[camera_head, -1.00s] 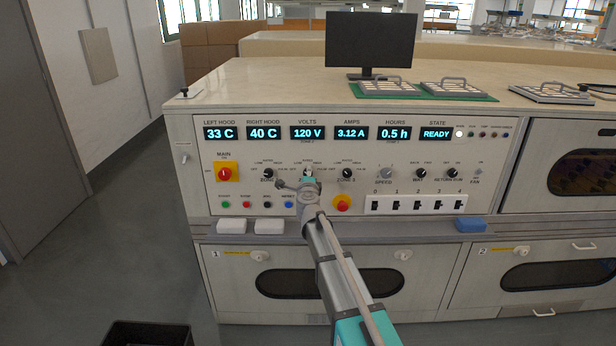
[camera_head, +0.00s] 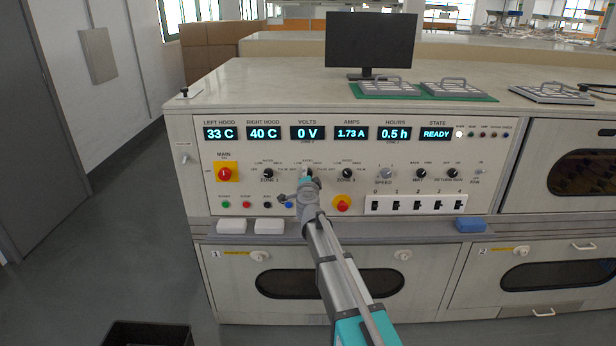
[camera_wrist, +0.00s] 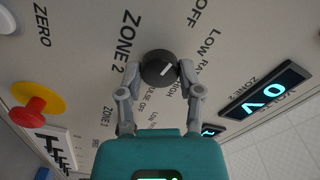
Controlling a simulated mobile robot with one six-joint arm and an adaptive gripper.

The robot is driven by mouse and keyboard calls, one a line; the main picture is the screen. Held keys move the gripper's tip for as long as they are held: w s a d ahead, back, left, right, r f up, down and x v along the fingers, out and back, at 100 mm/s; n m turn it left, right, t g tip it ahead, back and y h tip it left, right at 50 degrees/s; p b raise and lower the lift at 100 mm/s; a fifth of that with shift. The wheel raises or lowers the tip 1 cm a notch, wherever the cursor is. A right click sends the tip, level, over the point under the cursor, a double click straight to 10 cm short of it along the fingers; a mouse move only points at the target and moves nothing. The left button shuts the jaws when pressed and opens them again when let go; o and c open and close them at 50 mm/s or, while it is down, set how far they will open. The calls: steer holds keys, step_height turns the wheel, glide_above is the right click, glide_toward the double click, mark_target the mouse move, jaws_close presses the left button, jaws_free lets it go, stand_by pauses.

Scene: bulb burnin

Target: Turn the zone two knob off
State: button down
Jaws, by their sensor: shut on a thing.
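The zone two knob is black and round with a white pointer mark. In the wrist view the knob (camera_wrist: 157,68) sits between my two fingertips, which touch it from both sides. Its mark slants toward the upper right, the side where LOW and OFF are printed; I cannot tell the exact setting. My gripper (camera_head: 307,178) is shut on the knob at the panel, and it also shows in the wrist view (camera_wrist: 158,80). In the head view it mostly hides the knob. The volts display (camera_head: 307,133) reads 0 V and the amps display (camera_head: 351,133) 1.73 A.
The zone 1 knob (camera_head: 268,174) and zone 3 knob (camera_head: 347,174) flank my gripper. A red button on yellow (camera_head: 342,204) is at lower right, a blue button (camera_head: 289,205) just left of my wrist. White blocks (camera_head: 232,226) lie on the ledge below.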

steer(key=shift+c, duration=1.3)
jaws_free()
steer(key=s, duration=1.2)
steer(key=shift+a, duration=0.25)
